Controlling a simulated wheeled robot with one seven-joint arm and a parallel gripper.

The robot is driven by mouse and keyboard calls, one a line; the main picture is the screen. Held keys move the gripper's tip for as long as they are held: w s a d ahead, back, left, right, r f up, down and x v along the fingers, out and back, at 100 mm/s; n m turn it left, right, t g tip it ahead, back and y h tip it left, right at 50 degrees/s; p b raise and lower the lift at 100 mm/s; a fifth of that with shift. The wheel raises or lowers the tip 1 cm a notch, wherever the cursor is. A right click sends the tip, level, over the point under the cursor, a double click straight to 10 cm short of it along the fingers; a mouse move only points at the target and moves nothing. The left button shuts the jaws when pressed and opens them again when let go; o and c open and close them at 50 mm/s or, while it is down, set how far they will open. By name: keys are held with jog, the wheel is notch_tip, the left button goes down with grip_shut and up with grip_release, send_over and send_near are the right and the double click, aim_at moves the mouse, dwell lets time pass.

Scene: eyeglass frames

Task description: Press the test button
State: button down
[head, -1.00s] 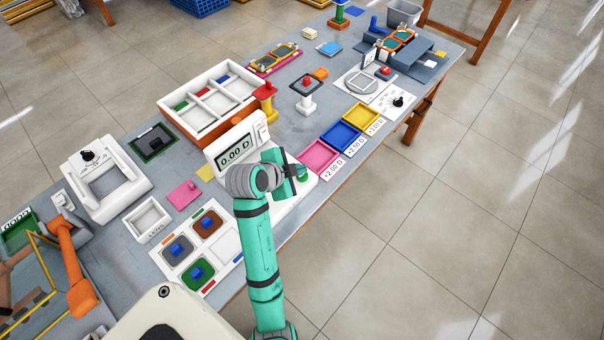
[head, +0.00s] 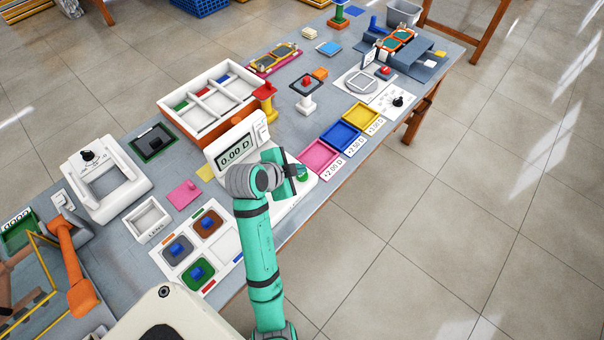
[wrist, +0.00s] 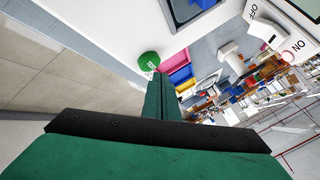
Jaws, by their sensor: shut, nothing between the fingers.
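The green test button (wrist: 149,60), with lettering on its top, sits on the white base of the device. It also shows in the head view (head: 302,172), at the right end of that base. The device's display (head: 235,151) reads 0.00 D. My gripper (wrist: 160,84) is shut and empty. Its fingertips are close beside the button in the wrist view, partly overlapping its edge; I cannot tell whether they touch. In the head view my gripper (head: 297,178) is just left of the button and hides part of the device's base.
Pink (head: 320,157), blue (head: 341,138) and yellow (head: 361,116) trays lie to the right of the device. A red-topped post (head: 265,101) stands behind it. A white panel with coloured squares (head: 226,245) lies to the left. The table's front edge is close.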

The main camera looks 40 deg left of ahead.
aim_at(300, 177)
jog(key=shift+f, duration=0.95)
dwell(1.5)
jog(key=shift+r, duration=0.95)
jog(key=shift+r, duration=2.5)
jog(key=shift+w+d, duration=0.1)
